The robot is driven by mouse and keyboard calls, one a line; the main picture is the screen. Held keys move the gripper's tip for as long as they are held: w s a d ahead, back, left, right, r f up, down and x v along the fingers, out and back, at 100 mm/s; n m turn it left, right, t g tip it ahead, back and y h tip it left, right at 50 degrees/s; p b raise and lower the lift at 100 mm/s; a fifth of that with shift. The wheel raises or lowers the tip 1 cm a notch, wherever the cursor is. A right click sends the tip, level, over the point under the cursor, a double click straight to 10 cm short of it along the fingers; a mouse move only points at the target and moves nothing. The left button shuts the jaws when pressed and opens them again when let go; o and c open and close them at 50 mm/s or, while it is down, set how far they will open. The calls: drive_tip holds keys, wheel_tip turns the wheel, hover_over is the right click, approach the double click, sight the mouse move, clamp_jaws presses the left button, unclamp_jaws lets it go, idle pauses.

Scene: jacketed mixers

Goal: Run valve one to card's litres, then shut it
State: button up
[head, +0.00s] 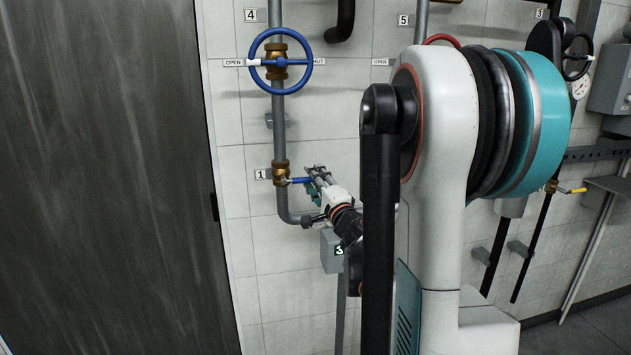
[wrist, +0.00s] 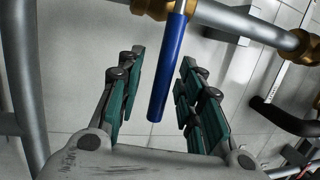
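Valve one is a brass valve (head: 280,173) beside the label 1, on a vertical grey pipe. Its blue lever (head: 300,181) points right, across the pipe. In the wrist view the blue lever (wrist: 169,70) runs down from the brass body (wrist: 160,8) into the space between my fingers. My gripper (head: 314,176) is at the lever's free end. In the wrist view my gripper (wrist: 163,60) is open, with clear gaps on both sides of the lever. A grey box (head: 331,262) below shows a green digit, perhaps 3, partly hidden by my arm. I see no readable card.
A blue handwheel (head: 280,62), labelled 4 with OPEN and SHUT signs, sits higher on the same pipe. A yellow-handled valve (head: 577,190) and a round gauge (head: 580,88) are at the right. A dark panel (head: 105,180) fills the left. My arm hides the middle wall.

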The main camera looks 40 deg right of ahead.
drive_tip(key=v, duration=1.2)
idle(1.0)
